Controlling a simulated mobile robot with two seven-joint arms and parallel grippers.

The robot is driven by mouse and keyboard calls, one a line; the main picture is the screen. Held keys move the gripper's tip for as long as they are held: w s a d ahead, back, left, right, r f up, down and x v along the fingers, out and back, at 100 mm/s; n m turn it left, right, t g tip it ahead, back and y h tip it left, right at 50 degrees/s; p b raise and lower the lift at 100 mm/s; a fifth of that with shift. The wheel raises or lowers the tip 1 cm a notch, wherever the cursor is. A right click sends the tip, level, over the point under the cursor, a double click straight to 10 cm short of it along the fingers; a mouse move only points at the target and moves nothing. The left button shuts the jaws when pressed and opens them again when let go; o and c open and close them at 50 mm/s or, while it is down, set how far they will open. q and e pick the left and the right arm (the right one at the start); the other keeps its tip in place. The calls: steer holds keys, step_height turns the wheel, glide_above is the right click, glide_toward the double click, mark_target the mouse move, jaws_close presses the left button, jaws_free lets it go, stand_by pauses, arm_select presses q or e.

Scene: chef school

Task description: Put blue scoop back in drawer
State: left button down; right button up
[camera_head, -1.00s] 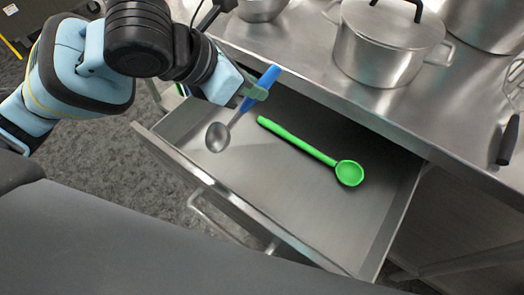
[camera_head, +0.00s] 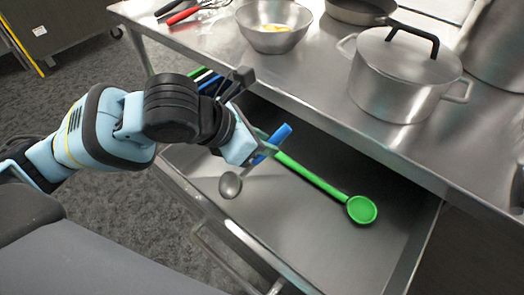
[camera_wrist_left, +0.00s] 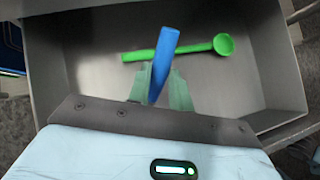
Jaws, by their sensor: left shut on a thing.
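The blue scoop has a blue handle (camera_head: 275,142) and a round metal bowl (camera_head: 230,185). My left gripper (camera_head: 262,152) is shut on the blue handle and holds the scoop over the left part of the open drawer (camera_head: 330,240). In the left wrist view, the blue handle (camera_wrist_left: 164,60) stands between the two green fingertips (camera_wrist_left: 162,88), and the drawer floor (camera_wrist_left: 210,75) lies behind it. The scoop's bowl is hidden there. In the head view, the bowl appears inside the drawer's outline near its front wall; its height above the floor is hard to tell. My right gripper is not in view.
A green ladle (camera_head: 362,209) lies in the drawer, its handle end partly behind my left gripper. The metal counter (camera_head: 300,75) overhangs the drawer's back and bears a lidded pot (camera_head: 400,75) and a bowl (camera_head: 273,28). The drawer's right half has free floor.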

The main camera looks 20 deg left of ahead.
arm_select(q)
step_height(320, 180, down, 3)
steer(key=shift+r+b, duration=0.15)
steer(key=shift+b, duration=0.15)
steer(key=shift+f, duration=0.3)
steer(key=shift+f, duration=0.1)
steer(key=c, duration=1.3)
jaws_free()
steer(key=shift+o, duration=0.2)
